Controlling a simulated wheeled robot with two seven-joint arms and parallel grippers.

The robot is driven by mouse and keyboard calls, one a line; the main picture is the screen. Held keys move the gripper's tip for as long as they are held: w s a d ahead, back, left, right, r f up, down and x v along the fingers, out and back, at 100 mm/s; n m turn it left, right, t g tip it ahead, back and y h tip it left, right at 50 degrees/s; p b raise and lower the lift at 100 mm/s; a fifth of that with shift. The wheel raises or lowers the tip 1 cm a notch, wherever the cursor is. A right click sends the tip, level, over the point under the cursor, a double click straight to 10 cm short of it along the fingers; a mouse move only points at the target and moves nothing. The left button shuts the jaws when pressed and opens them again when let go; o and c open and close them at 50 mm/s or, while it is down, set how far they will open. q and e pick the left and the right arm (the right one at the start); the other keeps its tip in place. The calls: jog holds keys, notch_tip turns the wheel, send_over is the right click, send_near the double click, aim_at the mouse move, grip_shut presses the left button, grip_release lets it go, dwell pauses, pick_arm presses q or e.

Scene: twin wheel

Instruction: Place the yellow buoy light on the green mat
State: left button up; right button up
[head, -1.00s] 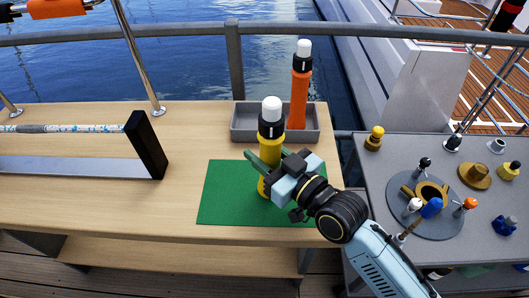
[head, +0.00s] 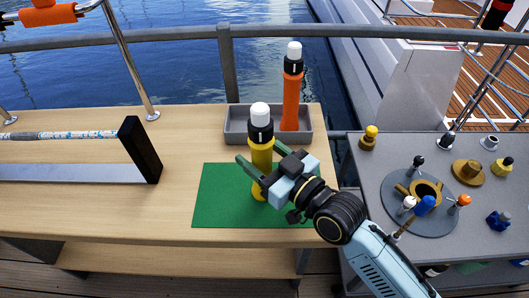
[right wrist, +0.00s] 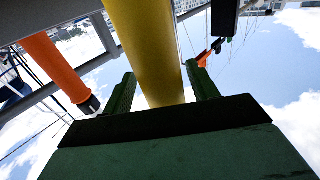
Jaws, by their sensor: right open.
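The yellow buoy light (head: 262,157), with a black collar and white cap, stands upright on the green mat (head: 217,205). Its base looks to rest on the mat, though my gripper hides part of the lower body. My right gripper (head: 260,162) is open, with its fingers on either side of the yellow body. In the right wrist view the yellow body (right wrist: 146,45) runs between the two spread fingers (right wrist: 160,88). Whether a finger still touches it I cannot tell. My left gripper is not in view.
An orange light (head: 291,98) stands in a grey tray (head: 238,126) behind the mat. A black-ended bracket (head: 141,150) lies at left. A grey side table (head: 380,205) with several small fittings is at right. The wooden table between bracket and mat is clear.

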pick_arm(q)
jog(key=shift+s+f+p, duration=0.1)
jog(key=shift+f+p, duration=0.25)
jog(key=shift+p, duration=0.1)
pick_arm(e)
jog(key=f+v, duration=0.1)
jog(key=v, duration=0.9)
jog(key=shift+s+d+f, duration=0.15)
jog(key=shift+s+f, duration=0.1)
jog(key=shift+s, duration=0.15)
